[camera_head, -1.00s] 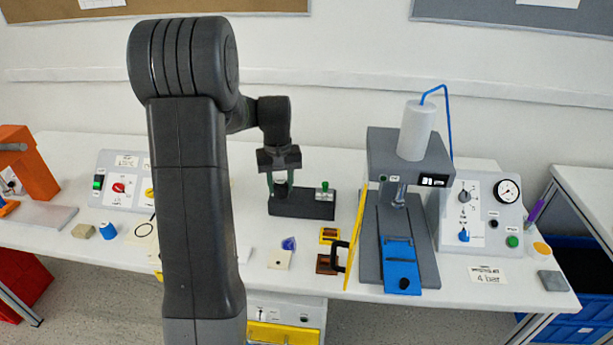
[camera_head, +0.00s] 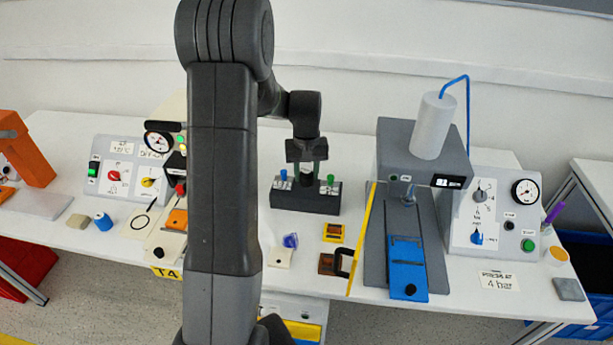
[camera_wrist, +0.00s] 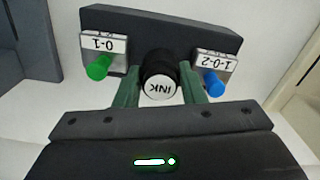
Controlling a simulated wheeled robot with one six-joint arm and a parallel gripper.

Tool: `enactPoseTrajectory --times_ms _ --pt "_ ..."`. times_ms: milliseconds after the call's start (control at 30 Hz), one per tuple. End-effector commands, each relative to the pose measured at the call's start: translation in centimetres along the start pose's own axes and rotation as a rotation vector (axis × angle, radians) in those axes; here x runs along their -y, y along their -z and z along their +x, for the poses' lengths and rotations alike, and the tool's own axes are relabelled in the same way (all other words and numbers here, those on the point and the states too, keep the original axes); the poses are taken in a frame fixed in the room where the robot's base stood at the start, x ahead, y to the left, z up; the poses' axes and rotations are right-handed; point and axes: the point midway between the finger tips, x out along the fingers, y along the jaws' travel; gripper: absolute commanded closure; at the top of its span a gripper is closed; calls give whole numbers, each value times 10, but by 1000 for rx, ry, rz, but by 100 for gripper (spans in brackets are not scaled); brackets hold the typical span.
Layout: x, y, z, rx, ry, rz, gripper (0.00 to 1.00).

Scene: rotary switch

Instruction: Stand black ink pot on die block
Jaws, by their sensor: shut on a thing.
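The black ink pot (camera_wrist: 158,64) has a white lid marked INK, seen in the wrist view. My gripper (camera_wrist: 159,76) is shut on it, with green fingers on both sides. In the head view, my gripper (camera_head: 307,176) holds the small, partly hidden pot over the middle of a long black block (camera_head: 305,202), between its blue and green knobs. I cannot tell whether the pot touches that block. I cannot tell for sure which thing is the die block; a beige-grey block (camera_head: 78,221) lies at the left and a dark grey block (camera_head: 568,289) at the far right.
A grey press (camera_head: 424,160) with a blue slide (camera_head: 406,266) stands right of the gripper, beside an upright yellow panel (camera_head: 361,240). Switch panels (camera_head: 124,176) stand at the left, a gauge panel (camera_head: 489,213) at the right. Small yellow and brown items lie in front.

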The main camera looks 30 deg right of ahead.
Motion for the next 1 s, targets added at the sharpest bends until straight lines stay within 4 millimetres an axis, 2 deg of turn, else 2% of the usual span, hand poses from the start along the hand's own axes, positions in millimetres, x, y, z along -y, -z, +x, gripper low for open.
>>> enactPoseTrajectory --times_ms 133,467,500,533,867,1000 --pt "0 0 19 3 1 0 87" --pt "0 0 24 1 0 0 87" --pt "0 0 24 1 0 0 62" --pt "0 0 23 0 0 0 56" --pt "0 0 21 1 0 0 54" --pt "0 1 8 -3 -1 0 54"
